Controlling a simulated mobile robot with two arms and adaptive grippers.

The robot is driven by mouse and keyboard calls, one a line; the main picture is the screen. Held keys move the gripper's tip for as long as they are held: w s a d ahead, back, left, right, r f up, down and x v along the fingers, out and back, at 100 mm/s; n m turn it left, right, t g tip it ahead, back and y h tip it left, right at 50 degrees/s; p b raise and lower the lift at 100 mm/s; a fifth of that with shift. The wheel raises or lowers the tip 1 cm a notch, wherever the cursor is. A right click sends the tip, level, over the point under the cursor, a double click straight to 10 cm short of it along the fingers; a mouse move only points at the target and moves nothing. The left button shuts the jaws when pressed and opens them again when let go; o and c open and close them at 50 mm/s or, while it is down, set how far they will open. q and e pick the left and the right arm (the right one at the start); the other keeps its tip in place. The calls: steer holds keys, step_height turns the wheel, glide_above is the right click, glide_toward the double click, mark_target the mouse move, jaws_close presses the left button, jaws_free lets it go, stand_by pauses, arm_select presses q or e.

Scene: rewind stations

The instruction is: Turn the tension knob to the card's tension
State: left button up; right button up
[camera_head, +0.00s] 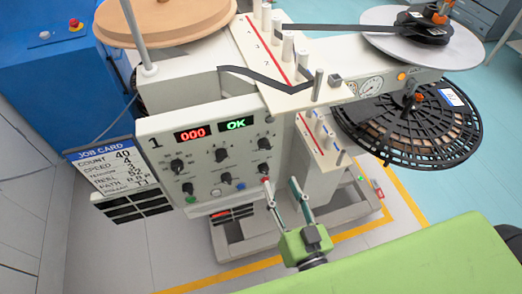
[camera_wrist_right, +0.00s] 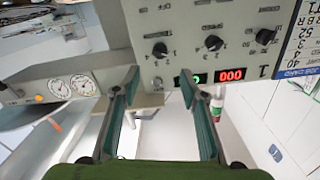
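The control panel (camera_head: 205,130) carries several black knobs in two rows, a red display reading 000 and a green one reading OK. A right-hand knob (camera_head: 264,170) sits just above the red button. My right gripper (camera_head: 280,182) is open and empty at the panel's lower right corner. In the right wrist view its fingers (camera_wrist_right: 160,82) flank a knob (camera_wrist_right: 160,50) beyond their tips.
Pale posts and a dark strip run above the panel to a reel (camera_head: 420,38). A black slotted reel (camera_head: 408,125) hangs at the right. A wooden disc (camera_head: 160,22) and blue cabinet (camera_head: 60,75) stand at the left. Yellow floor lines lie below.

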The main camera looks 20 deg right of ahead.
mark_target(264, 145)
arm_select(q)
steer(key=shift+w+a+r+p, duration=0.1)
steer(key=shift+r+p, duration=1.25)
steer(key=shift+r, duration=0.15)
arm_select(e)
steer(key=w, duration=1.2)
steer(key=shift+w+a, duration=0.2)
steer(key=shift+w, duration=0.15)
steer(key=c, duration=1.1)
